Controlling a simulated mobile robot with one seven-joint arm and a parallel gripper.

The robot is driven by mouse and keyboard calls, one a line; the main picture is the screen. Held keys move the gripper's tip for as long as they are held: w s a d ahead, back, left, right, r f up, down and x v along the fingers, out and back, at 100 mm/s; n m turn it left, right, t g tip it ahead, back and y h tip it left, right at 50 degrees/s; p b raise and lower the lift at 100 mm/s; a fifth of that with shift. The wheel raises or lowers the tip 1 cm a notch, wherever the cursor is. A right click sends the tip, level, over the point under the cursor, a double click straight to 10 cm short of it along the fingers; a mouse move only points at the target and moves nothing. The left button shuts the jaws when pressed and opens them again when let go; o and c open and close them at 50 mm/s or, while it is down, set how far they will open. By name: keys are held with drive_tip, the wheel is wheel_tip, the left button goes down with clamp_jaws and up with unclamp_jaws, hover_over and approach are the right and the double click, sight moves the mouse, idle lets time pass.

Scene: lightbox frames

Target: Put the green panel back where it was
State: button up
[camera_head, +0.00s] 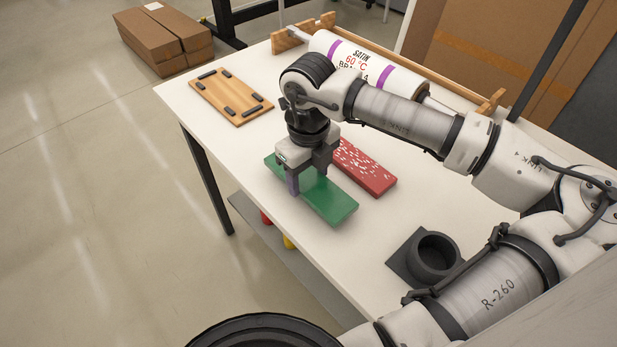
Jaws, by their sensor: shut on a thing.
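The green panel (332,200) is a flat, oblong board on or just above the white table, near its left edge; I cannot tell whether it touches the tabletop. My gripper (305,182) points down over the panel's far half and is shut on it, one finger showing on the near long side. The other finger and part of the panel are hidden by the gripper. A red panel (371,172) with white specks lies just right of the green one, its far end hidden behind my gripper. A wooden board with black blocks (231,97) lies farther back at the left.
A large white roll (368,66) with purple bands lies on a wooden stand along the table's back right. A dark round holder on a square base (412,262) stands at the front right. The white table (215,135) is bare between the wooden board and the green panel. Cardboard boxes (160,36) lie on the floor.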

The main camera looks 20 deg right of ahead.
sight(309, 181)
drive_tip(key=shift+f, duration=1.05)
drive_tip(key=shift+f, duration=0.2)
drive_tip(key=o, duration=1.1)
drive_tip(key=shift+r, duration=0.1)
drive_tip(key=shift+r, duration=0.25)
wheel_tip(309, 181, up, 12)
drive_tip(key=b, duration=0.1)
drive_tip(key=shift+s+f, duration=0.1)
drive_tip(key=shift+f, duration=0.1)
